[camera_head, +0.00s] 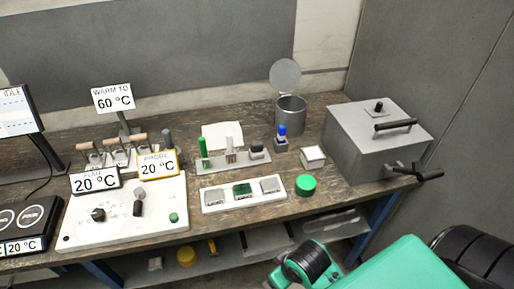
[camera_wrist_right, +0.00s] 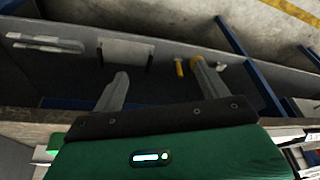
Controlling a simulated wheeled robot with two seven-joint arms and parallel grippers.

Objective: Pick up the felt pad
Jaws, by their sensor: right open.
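I cannot tell for sure which item is the felt pad. In the head view a white tray (camera_head: 209,208) holds small grey and green pieces in a row. A dark block (camera_head: 257,149) sits at the right end of a grey rack behind it. My right gripper (camera_wrist_right: 161,72) shows in the right wrist view with its two grey fingers spread wide and nothing between them. Its fingers point towards the shelf space under the bench, apart from the tray and rack. My left gripper is in neither view.
The bench (camera_head: 250,222) also carries a grey lidded box (camera_head: 375,140), an open metal can (camera_head: 291,115), a green round item (camera_head: 305,185), a blue-topped bottle (camera_head: 281,137) and a white control panel (camera_head: 120,220). Small items lie on the shelf below, including a yellow one (camera_head: 185,256).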

